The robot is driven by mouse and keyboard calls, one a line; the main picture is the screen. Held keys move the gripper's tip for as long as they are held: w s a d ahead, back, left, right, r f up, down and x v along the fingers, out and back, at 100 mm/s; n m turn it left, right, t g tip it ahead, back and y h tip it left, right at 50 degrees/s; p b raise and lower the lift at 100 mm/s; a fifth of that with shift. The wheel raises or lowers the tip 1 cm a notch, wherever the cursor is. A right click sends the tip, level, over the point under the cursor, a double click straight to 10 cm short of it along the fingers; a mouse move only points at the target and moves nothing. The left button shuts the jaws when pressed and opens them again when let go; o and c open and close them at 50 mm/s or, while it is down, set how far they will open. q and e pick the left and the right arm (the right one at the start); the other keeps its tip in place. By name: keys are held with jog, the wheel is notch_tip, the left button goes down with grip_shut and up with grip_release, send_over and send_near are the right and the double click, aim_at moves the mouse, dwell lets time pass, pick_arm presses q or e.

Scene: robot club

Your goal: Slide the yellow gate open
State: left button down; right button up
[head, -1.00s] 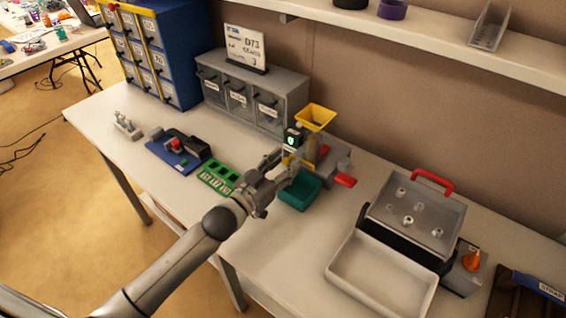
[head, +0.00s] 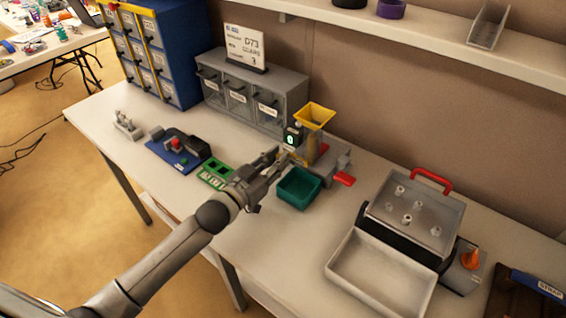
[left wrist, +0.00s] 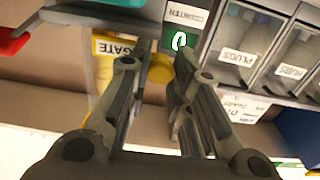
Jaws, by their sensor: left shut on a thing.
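A grey dispenser with a yellow hopper (head: 314,116) stands at the back middle of the bench. Its yellow gate carries a GATE label (left wrist: 113,48) in the left wrist view, and a round yellow knob (left wrist: 160,72) shows between my fingers. My left gripper (head: 279,159) is at the dispenser's left front, shut on the yellow gate knob; the fingers hide much of the gate in the head view. The counter display (head: 292,138) beside it glows green and seems to read 0. A teal bin (head: 298,201) stands in front, looking empty. My right gripper is not in view.
A red lever (head: 344,179) lies right of the dispenser. Labelled drawers (head: 238,98) stand behind left. A green board (head: 214,177) and a blue fixture (head: 170,155) lie left. A white tray (head: 345,281) and a red-handled case (head: 432,180) stand right.

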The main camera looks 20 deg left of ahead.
pick_arm(q)
jog(key=a, duration=0.1)
jog(key=w+a, duration=0.1)
jog(key=shift+a+r, duration=0.1)
jog(key=shift+a, duration=0.25)
jog(key=c, duration=1.7)
grip_release()
jog(key=o, duration=0.4)
jog(key=shift+a, duration=0.15)
jog(key=v, duration=1.2)
